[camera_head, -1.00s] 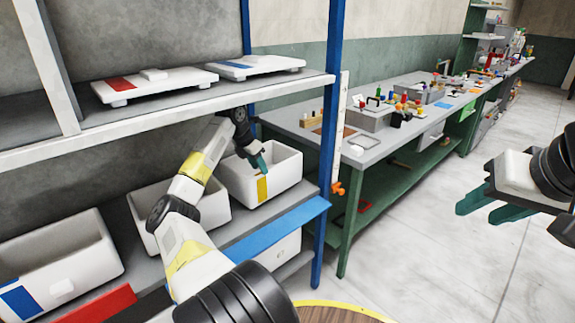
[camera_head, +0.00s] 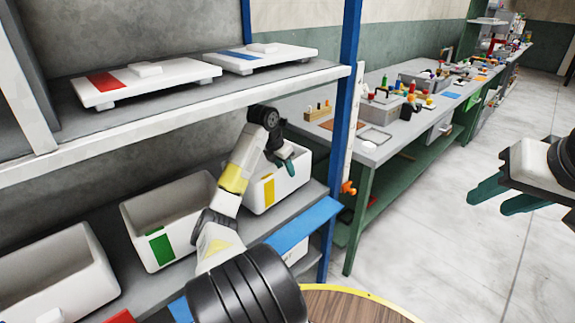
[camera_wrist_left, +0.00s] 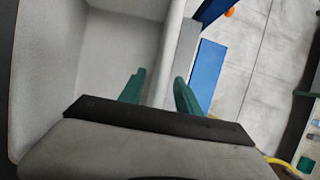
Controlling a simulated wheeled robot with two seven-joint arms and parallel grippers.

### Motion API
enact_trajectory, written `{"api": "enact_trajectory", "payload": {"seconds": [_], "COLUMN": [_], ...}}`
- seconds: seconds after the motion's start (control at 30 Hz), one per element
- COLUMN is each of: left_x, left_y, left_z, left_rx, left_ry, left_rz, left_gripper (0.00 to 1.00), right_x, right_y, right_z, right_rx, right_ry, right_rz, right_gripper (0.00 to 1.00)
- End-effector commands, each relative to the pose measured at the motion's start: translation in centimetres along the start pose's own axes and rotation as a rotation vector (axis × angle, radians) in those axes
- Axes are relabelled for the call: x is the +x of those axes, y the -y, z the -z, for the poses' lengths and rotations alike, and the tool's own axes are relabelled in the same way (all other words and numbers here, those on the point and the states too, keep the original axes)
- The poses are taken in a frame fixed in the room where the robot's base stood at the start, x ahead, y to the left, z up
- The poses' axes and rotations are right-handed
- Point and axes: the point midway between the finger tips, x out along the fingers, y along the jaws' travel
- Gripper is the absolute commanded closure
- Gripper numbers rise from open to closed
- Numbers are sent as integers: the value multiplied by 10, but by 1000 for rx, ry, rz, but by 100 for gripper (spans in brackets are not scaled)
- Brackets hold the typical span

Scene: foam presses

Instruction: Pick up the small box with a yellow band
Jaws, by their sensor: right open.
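The small white open-topped box with a yellow band (camera_head: 292,188) stands on the lower shelf, right of the green-banded box. My left gripper (camera_head: 284,158) reaches over its top; the arm hides part of the box. In the left wrist view the gripper (camera_wrist_left: 160,92) is open, one finger over the inside of a white box (camera_wrist_left: 170,50) and the other on the outer side of its wall. I cannot tell whether they touch the wall. My right gripper (camera_head: 507,195) is open and empty at the right, away from the shelf.
A green-banded box (camera_head: 138,212) and another white box (camera_head: 95,262) stand further left. The upper shelf (camera_head: 200,108) holds two white scales (camera_head: 262,58) above. A blue post (camera_head: 342,150) rises close right of the box.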

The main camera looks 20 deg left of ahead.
Motion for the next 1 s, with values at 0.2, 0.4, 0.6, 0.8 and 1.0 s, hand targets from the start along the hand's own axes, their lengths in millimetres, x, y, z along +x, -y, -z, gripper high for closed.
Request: {"api": "enact_trajectory", "payload": {"seconds": [0.2,0.4,0.6,0.8,1.0], "left_x": [0,1,3,5,5], "left_y": [0,0,0,0,0], "left_z": [0,0,1,2,2], "left_rx": [0,0,1,2,2], "left_ry": [0,0,-1,-1,-1], "left_rz": [0,0,1,1,1], "left_gripper": [60,60,60,60,68], "right_x": [0,0,0,0,0], "right_y": [0,0,0,0,0], "right_z": [0,0,0,0,0], "right_rx": [0,0,0,0,0], "right_ry": [0,0,0,0,0], "right_rz": [0,0,0,0,0], "right_gripper": [59,59,59,59,59]}}
